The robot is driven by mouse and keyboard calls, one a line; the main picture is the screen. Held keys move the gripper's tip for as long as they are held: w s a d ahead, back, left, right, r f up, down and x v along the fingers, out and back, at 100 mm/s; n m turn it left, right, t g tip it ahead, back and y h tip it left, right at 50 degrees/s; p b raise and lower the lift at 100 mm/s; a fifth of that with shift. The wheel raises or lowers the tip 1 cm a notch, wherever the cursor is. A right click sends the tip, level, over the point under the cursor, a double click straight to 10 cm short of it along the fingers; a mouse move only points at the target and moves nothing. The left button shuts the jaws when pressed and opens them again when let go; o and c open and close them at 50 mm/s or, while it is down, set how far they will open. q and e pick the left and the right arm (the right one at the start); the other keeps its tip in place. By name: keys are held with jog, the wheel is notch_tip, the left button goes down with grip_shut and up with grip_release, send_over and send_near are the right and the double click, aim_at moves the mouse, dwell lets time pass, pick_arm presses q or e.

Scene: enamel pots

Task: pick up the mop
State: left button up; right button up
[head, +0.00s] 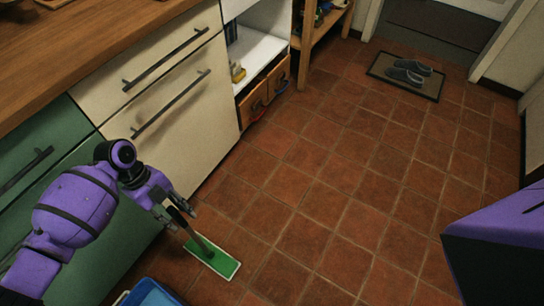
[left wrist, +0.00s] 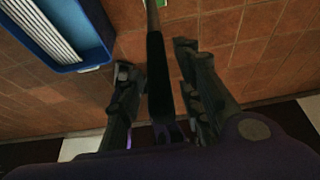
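The mop has a flat green head with a pale rim (head: 212,259) that rests on the tiled floor near the front of the cabinets. Its thin handle rises from the head toward my left gripper (head: 177,212). In the left wrist view the handle's black grip (left wrist: 158,80) stands between the two fingers of the left gripper. The fingers are open, with a visible gap on each side of the handle. In the head view the upper part of the handle is hidden by the gripper. My right gripper is not in view.
A blue bin (head: 150,296) stands at the lower left, close to the mop; its blue rim also shows in the left wrist view (left wrist: 94,53). Cream drawers (head: 185,110) and green cabinets flank the left arm. A doormat with dark shoes (head: 408,72) lies far off. The middle floor is clear.

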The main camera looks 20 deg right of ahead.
pick_arm(q)
grip_shut()
jog(key=shift+r, duration=0.15)
